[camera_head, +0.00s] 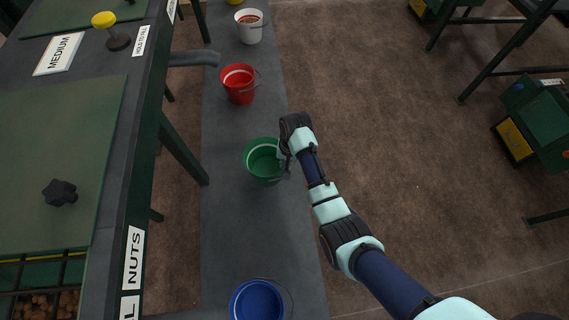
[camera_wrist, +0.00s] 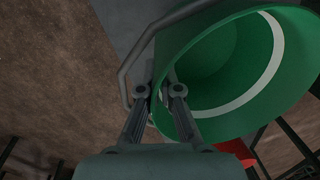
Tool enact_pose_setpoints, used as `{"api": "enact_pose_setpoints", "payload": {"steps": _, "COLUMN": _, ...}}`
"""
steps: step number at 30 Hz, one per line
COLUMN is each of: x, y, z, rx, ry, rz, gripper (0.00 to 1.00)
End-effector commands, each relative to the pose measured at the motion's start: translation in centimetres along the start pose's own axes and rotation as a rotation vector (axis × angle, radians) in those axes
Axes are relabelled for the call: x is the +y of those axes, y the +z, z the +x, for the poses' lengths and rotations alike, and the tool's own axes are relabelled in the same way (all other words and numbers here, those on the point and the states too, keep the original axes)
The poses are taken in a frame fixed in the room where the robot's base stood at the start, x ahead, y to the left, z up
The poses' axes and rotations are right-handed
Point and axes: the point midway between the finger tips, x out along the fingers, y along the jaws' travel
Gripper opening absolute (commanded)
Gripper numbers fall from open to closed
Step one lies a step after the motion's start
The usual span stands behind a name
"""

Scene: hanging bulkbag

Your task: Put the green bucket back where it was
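The green bucket (camera_head: 262,168) is above or on the grey strip, with its opening facing up; I cannot tell whether its base touches the strip. My gripper (camera_head: 285,156) is at the right side of its rim, by the handle. In the wrist view the bucket (camera_wrist: 215,75) fills the upper right, with a white band inside and its grey handle (camera_wrist: 125,78) curving past the left finger. My gripper's two fingers (camera_wrist: 160,80) are close together with a narrow gap, at the rim edge and handle. Whether they clamp it is unclear.
A red bucket (camera_head: 239,86) and a white bucket (camera_head: 250,30) stand farther up the grey strip (camera_head: 240,230). A blue bucket (camera_head: 257,301) stands at the near end. A workbench (camera_head: 120,190) runs along the left. Brown floor (camera_head: 370,90) is open to the right.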

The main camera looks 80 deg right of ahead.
Motion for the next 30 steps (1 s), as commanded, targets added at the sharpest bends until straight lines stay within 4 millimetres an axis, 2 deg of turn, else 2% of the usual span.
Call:
{"api": "enact_pose_setpoints", "payload": {"steps": 4, "x": 0.1, "y": 0.0, "z": 0.8, "rx": 0.0, "ry": 0.0, "rz": 0.0, "gripper": 0.0}}
{"api": "enact_pose_setpoints", "payload": {"steps": 10, "x": 0.5, "y": 0.0, "z": 4.3, "rx": 0.0, "ry": 0.0, "rz": -0.001, "gripper": 0.0}}
{"api": "enact_pose_setpoints", "payload": {"steps": 20, "x": 0.6, "y": 0.0, "z": 4.3, "rx": 0.0, "ry": 0.0, "rz": 0.0, "gripper": 0.0}}
{"api": "enact_pose_setpoints", "payload": {"steps": 26, "x": 0.6, "y": 0.0, "z": 4.4, "rx": 0.0, "ry": 0.0, "rz": 0.0, "gripper": 0.3}}
{"api": "enact_pose_setpoints", "payload": {"steps": 30, "x": 0.6, "y": 0.0, "z": 4.4, "rx": 0.0, "ry": 0.0, "rz": 0.0, "gripper": 0.31}}
